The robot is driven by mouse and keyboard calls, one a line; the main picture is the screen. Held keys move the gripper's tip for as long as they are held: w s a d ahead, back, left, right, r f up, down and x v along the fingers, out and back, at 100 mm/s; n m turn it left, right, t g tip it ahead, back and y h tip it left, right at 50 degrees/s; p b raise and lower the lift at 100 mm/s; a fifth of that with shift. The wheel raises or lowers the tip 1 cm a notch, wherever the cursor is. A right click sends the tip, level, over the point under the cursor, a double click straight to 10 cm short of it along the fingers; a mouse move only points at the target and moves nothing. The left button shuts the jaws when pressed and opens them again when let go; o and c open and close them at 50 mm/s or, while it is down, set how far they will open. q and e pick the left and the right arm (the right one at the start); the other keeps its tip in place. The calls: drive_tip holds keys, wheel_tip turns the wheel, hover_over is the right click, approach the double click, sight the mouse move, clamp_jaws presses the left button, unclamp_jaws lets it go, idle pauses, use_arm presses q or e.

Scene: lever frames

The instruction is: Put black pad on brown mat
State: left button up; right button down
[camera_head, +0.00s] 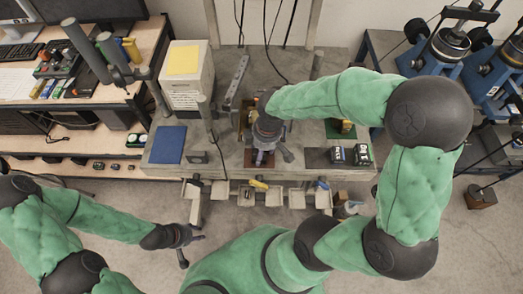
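A brown mat (251,164) lies at the middle front of the grey worktable, partly hidden under my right gripper (272,156). That gripper points down over it with its fingers spread; I cannot tell whether it touches the mat. A dark flat pad (316,157) lies to its right, with two small devices on it. A small black item (198,157) stands to the left of the mat; I cannot tell which of these is the black pad. My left gripper (191,249) is open and empty, low in front of the table.
A blue mat (168,145) lies at the table's left, near a white box with a yellow top (184,62). A green mat (334,130) lies at the back right. Small bins (296,196) line the front edge. A cluttered desk stands at left, blue machines (444,62) at right.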

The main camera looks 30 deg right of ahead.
sight(266, 154)
drive_tip(key=shift+r, duration=0.1)
drive_tip(key=shift+c, duration=2)
unclamp_jaws()
drive_tip(key=shift+r, duration=0.1)
wheel_tip(266, 154, up, 12)
drive_tip(key=d+p, duration=0.1)
drive_tip(key=p, duration=0.1)
drive_tip(key=shift+s+p, duration=0.35)
drive_tip(key=shift+s, duration=0.05)
drive_tip(key=shift+f, duration=0.2)
